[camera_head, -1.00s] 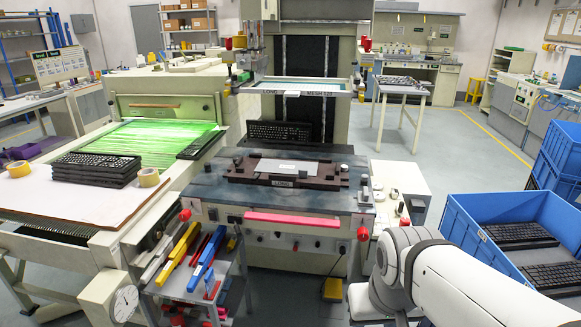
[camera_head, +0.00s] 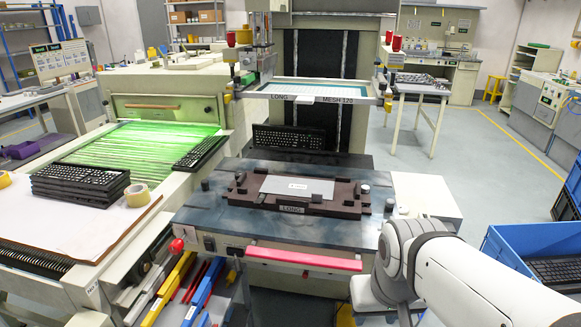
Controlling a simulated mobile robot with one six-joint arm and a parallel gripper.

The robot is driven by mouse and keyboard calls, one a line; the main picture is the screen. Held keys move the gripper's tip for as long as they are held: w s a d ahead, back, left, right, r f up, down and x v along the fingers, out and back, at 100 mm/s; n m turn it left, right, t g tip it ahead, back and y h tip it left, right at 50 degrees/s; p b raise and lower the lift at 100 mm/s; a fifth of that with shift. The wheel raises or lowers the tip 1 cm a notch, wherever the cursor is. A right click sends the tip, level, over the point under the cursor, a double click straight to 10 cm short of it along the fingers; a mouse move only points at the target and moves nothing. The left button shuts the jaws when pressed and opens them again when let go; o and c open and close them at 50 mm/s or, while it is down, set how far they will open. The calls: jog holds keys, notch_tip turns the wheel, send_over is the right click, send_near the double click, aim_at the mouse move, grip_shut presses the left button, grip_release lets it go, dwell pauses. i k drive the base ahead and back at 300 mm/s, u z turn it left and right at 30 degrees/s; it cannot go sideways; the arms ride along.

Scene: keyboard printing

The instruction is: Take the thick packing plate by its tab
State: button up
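A flat grey plate (camera_head: 297,187) with a small pale label lies in the dark brown fixture (camera_head: 240,200) marked LONG, on the printing machine's bed (camera_head: 215,225). I cannot tell whether it is the thick packing plate, and no tab can be made out on it. My white arm comes in from the lower right, beside the machine's front right corner. My gripper is out of view.
A pink bar (camera_head: 304,258) runs along the machine's front edge. The screen frame (camera_head: 320,99) marked LONG MESH 120 hangs above the bed. Stacked keyboards (camera_head: 80,186) stand on the left table. A blue crate (camera_head: 500,249) with keyboards is at right. Coloured bars lie below left.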

aim_at(317, 190)
jog(key=i, duration=1.2)
jog(key=u, duration=0.75)
